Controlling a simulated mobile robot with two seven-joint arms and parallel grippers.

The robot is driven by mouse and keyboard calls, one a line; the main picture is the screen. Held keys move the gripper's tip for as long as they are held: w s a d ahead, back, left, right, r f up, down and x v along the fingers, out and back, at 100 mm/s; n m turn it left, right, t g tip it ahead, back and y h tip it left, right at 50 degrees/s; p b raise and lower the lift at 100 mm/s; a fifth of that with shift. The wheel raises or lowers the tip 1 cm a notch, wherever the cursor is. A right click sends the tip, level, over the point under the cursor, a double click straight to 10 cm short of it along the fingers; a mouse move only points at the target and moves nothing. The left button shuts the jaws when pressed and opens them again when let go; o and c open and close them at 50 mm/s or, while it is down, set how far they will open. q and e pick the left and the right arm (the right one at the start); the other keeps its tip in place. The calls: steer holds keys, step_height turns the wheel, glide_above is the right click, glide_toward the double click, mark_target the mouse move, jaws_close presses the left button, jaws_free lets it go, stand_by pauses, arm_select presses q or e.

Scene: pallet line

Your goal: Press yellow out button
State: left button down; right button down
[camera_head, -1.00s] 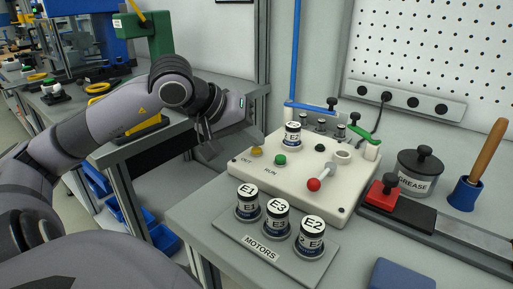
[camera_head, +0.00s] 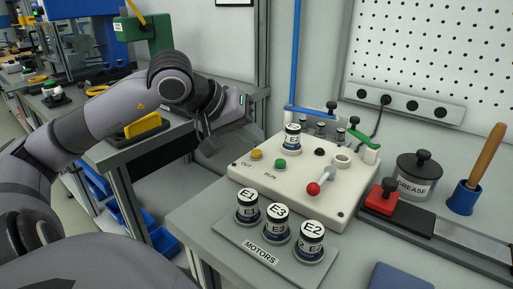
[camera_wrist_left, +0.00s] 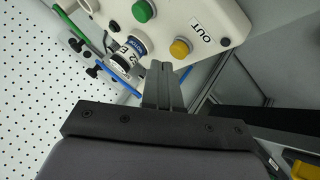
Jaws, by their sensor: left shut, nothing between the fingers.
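The yellow OUT button (camera_head: 256,153) sits at the left rear of the cream control box (camera_head: 310,190), with its OUT label in front. It also shows in the left wrist view (camera_wrist_left: 180,48), just past the fingertips. My left gripper (camera_wrist_left: 160,68) is shut and empty. The green RUN button (camera_head: 280,164) is to the right of the yellow one. My right gripper is not in view.
A motor marked E2 (camera_head: 292,139) stands upright on the box's rear, close to the yellow button. A red-knobbed lever (camera_head: 313,188) is at the front. Several motors stand on the MOTORS plate (camera_head: 232,231). A grease pot (camera_head: 420,172) is at the right.

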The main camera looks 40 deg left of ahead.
arm_select(q)
steer(key=shift+r, duration=0.1)
steer(key=shift+r+p, duration=1.75)
steer(key=shift+r, duration=0.75)
